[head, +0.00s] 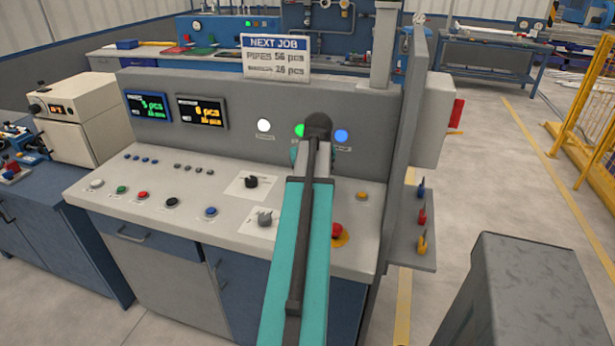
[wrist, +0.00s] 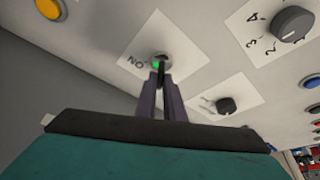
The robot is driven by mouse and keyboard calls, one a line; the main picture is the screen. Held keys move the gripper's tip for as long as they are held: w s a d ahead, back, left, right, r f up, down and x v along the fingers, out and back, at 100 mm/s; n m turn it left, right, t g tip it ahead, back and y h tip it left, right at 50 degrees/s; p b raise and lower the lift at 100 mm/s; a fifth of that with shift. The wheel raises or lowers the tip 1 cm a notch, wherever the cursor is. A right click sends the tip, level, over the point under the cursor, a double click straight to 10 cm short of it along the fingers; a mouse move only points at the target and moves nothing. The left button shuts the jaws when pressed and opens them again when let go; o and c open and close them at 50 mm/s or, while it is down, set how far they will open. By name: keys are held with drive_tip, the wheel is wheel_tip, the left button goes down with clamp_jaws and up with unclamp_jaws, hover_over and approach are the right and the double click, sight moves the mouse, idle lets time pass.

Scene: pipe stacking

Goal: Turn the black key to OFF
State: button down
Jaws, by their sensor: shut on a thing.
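In the wrist view, the black key (wrist: 163,58) sits in a switch on a white plate (wrist: 150,40) with the label ON beside it. A small green spot shows at the switch. My gripper (wrist: 162,78) reaches to the switch, its two dark fingers close together around the key. The fingers hide much of the key, so its exact angle is hard to tell. No OFF label is readable. In the head view, my teal arm covers the switch and the gripper's fingertips.
The grey console (head: 230,205) carries several buttons, a black knob (head: 251,182), a grey knob (head: 265,218) and a red mushroom button (head: 337,230) close to my arm. A sign (head: 275,58) stands behind. Open floor (head: 490,190) lies to the right.

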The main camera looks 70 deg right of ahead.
drive_tip(key=shift+n+y, duration=0.4)
drive_tip(key=shift+n, duration=0.8)
drive_tip(key=shift+t, duration=0.3)
drive_tip(key=c, duration=1.9)
unclamp_jaws()
drive_tip(key=shift+o, duration=0.2)
drive_tip(key=shift+s, duration=0.1)
drive_tip(key=shift+r, duration=0.15)
drive_tip(key=b+v, duration=0.1)
drive_tip(key=v, duration=1.2)
drive_tip(key=shift+r+b, duration=0.25)
drive_tip(key=shift+b, duration=0.15)
